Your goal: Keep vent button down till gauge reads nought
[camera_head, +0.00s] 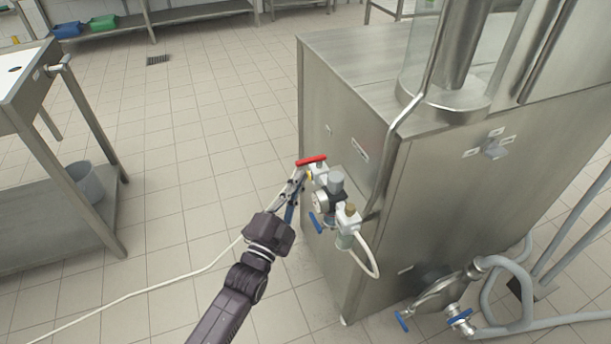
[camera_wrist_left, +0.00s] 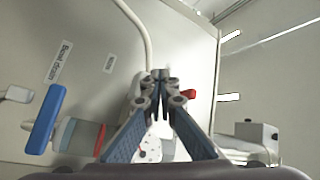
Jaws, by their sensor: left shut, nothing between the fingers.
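The air service unit is on the left side of the steel machine. Its round white gauge (camera_head: 321,203) faces left in the head view, too small to read. In the left wrist view, part of a pale dial (camera_wrist_left: 150,150) shows between my fingers, its reading unclear. My left gripper (camera_head: 299,174) is shut and empty, its tips close to the unit just below the red handle (camera_head: 311,160). The wrist view shows the closed fingertips (camera_wrist_left: 160,76) and the red handle (camera_wrist_left: 191,95) partly behind them. I cannot make out the vent button or whether the fingertips touch anything.
A blue lever (camera_head: 316,222) and a white hose (camera_head: 368,262) are close below the gripper. The steel machine (camera_head: 340,110) blocks the right. A pale cable (camera_head: 150,288) crosses the floor.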

